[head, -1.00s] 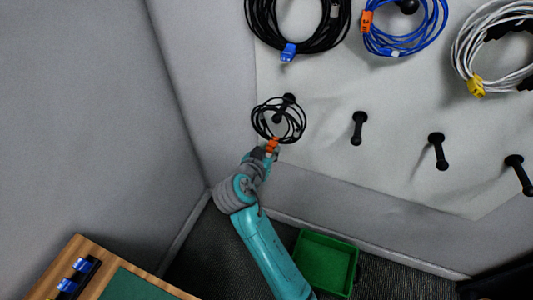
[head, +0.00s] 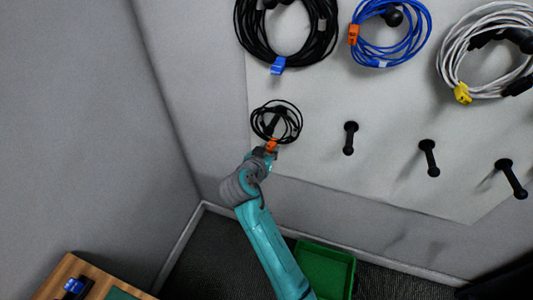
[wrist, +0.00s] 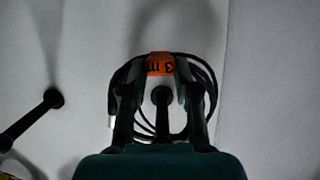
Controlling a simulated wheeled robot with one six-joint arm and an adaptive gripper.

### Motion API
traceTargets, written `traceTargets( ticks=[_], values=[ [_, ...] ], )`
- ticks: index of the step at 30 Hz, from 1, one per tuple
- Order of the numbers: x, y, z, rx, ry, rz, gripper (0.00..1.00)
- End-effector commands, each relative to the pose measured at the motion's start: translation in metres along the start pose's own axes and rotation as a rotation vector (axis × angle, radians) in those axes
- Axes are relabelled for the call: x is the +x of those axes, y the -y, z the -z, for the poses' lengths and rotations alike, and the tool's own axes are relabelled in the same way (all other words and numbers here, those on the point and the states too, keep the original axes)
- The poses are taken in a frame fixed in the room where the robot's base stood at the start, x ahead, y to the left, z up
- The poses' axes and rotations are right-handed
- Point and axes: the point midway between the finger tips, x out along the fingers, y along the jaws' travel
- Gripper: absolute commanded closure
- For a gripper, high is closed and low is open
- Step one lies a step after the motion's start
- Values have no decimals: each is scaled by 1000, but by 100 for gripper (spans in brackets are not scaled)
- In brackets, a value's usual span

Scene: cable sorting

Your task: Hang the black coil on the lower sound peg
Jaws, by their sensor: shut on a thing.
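The black coil (head: 299,116) with an orange tag (head: 271,146) is at the leftmost lower peg (head: 275,122). That peg shows inside the loop in the head view. In the wrist view, the peg's round end (wrist: 162,96) shows within the coil (wrist: 209,88), between my fingers and below the tag (wrist: 160,64). The coil looks to be around the peg; whether it rests on it I cannot tell. My gripper (head: 266,152) is shut on the coil at its tagged lower edge. Three other lower pegs (head: 349,138) (head: 428,158) (head: 511,178) are bare.
Above hang a large black coil (head: 243,42) with a blue tag, a blue coil (head: 424,38) and a white coil (head: 447,62). A green bin (head: 325,268) stands on the floor. A wooden-edged table (head: 55,279) is at bottom left. Grey wall lies left.

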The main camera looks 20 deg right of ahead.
Motion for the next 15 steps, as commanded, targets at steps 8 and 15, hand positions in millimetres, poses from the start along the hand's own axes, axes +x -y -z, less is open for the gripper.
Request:
traceTargets(
  ticks=[8, 15],
  values=[
    [16, 0, 6, 1, -2, -1, 100],
    [26, 0, -2, 0, -1, -1, 100]
  ],
)
